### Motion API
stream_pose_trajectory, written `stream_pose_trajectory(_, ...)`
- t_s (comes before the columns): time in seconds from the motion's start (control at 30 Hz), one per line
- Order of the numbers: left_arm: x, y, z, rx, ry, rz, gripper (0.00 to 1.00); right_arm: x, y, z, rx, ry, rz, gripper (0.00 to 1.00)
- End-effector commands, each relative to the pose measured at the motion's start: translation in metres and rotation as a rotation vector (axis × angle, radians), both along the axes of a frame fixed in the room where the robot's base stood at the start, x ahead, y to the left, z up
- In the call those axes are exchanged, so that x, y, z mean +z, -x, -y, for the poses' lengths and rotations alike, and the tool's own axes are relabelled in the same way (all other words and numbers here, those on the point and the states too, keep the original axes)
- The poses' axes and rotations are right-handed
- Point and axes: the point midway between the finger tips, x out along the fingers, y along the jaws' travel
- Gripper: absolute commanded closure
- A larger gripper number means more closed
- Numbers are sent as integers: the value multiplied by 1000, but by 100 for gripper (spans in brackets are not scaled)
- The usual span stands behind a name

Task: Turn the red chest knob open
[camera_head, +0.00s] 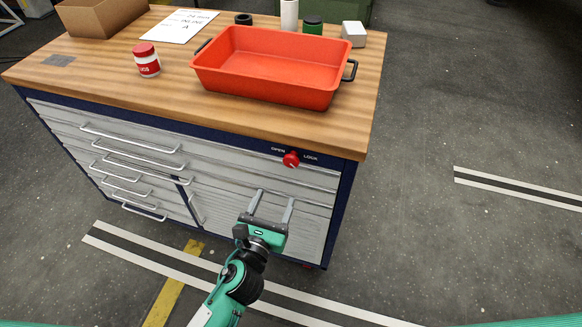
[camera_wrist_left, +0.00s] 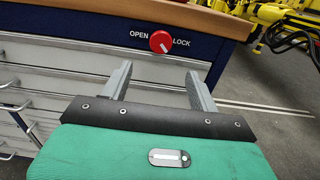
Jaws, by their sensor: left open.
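The red chest knob (camera_head: 291,160) sits on the dark blue strip under the worktop, near the chest's right front corner, between the labels OPEN on its left and LOCK on its right. In the left wrist view the knob (camera_wrist_left: 162,42) shows a small white mark on its lower right part. My left gripper (camera_head: 272,197) is open and empty, in front of the chest and below the knob. In the left wrist view its two fingers (camera_wrist_left: 158,72) point toward the knob, which appears just beyond and between the tips, apart from them. My right gripper is not in view.
The tool chest has metal drawers with bar handles (camera_head: 130,139) left of my arm. On the wooden worktop (camera_head: 100,82) stand a red tray (camera_head: 270,85), a red-and-white jar (camera_head: 147,61) and a cardboard box (camera_head: 98,18). The floor right of the chest is open.

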Motion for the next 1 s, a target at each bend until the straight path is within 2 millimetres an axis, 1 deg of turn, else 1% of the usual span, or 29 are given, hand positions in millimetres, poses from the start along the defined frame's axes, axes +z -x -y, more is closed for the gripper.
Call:
stream_pose_trajectory(0.03,3,-11,4,1,3,1,39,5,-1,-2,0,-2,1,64)
stream_pose_trajectory(0.17,3,-38,13,0,3,1,39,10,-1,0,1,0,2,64)
stream_pose_trajectory(0.3,2,-65,21,1,4,-1,39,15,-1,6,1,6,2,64)
stream_pose_trajectory(0.5,1,-94,31,1,4,-2,39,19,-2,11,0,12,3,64)
stream_pose_trajectory(0.6,0,-101,33,0,3,-2,39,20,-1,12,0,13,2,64)
stream_pose_trajectory(0.7,0,-105,34,0,3,-2,39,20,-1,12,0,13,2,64)
stream_pose_trajectory(0.97,0,-105,34,0,3,-2,39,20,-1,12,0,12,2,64)
stream_pose_trajectory(1.0,0,-105,34,0,3,-2,47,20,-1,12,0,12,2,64)
